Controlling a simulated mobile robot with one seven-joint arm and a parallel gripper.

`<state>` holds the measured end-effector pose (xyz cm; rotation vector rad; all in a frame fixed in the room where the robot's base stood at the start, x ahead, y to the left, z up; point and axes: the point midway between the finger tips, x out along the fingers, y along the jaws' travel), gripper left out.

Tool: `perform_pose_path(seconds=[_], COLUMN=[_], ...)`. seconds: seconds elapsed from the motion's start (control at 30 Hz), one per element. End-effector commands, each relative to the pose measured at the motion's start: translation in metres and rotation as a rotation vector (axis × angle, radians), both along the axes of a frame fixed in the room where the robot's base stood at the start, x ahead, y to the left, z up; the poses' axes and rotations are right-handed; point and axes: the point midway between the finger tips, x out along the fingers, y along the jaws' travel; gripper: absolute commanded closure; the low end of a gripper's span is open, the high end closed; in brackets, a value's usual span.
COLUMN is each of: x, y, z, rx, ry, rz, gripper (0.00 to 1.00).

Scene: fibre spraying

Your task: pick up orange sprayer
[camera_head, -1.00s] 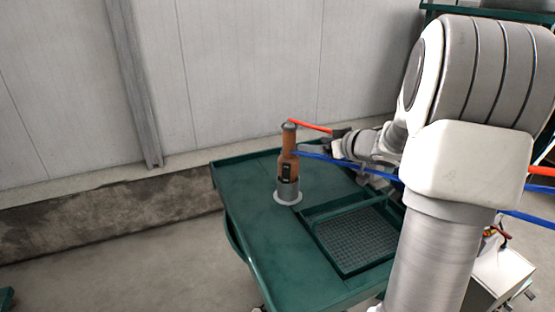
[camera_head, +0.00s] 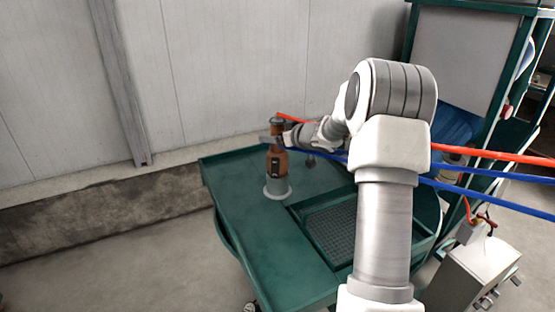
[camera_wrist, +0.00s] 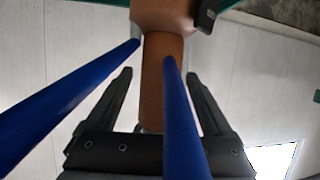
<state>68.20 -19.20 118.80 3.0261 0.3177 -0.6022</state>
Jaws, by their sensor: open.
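The orange sprayer (camera_head: 275,166) stands upright in a round grey holder (camera_head: 277,190) on the green table. It has a dark patch on its side. My gripper (camera_head: 274,139) has come in from the right at the sprayer's narrower upper part. In the wrist view, the sprayer's orange neck (camera_wrist: 158,85) lies between the two open dark fingers of my gripper (camera_wrist: 160,76), with gaps on both sides. The wider body shows at the top of that view. Blue tubes cross in front and hide part of the neck.
The green table (camera_head: 232,190) has a raised rim and a recessed grid tray (camera_head: 335,233) at right. A grey wall (camera_head: 215,70) stands close behind. A green-framed shelf (camera_head: 500,130) is at the right. Red and blue lines (camera_head: 490,172) run from my arm to the right.

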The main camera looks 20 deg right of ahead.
Motion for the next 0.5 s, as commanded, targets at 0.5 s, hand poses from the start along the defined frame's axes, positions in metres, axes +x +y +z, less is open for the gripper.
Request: perform_pose_path(seconds=[0.5], x=[0.020], y=[0.004], z=[-0.008], rx=[0.000], ry=[0.000], rz=[-0.001], gripper=[0.25])
